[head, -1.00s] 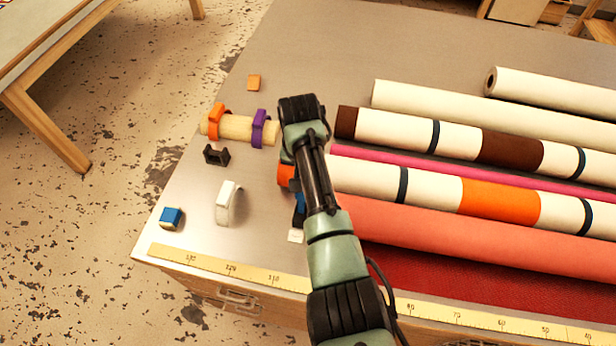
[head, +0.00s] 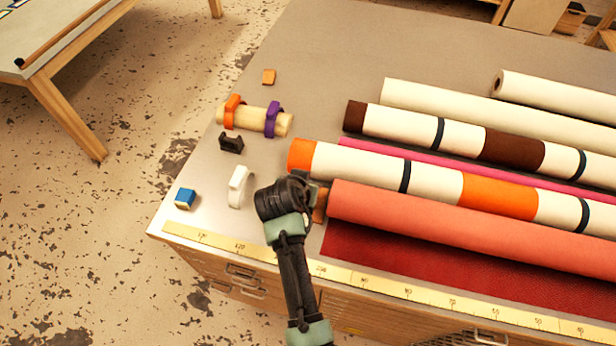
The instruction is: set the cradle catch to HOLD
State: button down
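My gripper (head: 287,198) is over the left part of the table, at the left end of the coral roll (head: 430,215). The wrist hides its fingers, so I cannot tell whether they are open or shut. An orange-brown piece (head: 320,204) shows between the wrist and the roll's end. I cannot make out a cradle catch or a HOLD mark; a small black cradle-shaped piece (head: 231,143) stands to the upper left, apart from my gripper.
A wooden rod (head: 250,119) carries an orange ring (head: 232,111) and a purple ring (head: 272,119). A white clip (head: 238,186), blue block (head: 185,198) and orange block (head: 268,76) lie left. Several rolls fill the right. A yellow ruler (head: 400,291) lines the front edge.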

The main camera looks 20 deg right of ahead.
jog(key=shift+s+a, duration=0.25)
jog(key=shift+s, duration=0.1)
jog(key=shift+s+a+f, duration=0.1)
jog(key=shift+s+f, duration=0.1)
jog(key=shift+f, duration=0.05)
dwell(0.3)
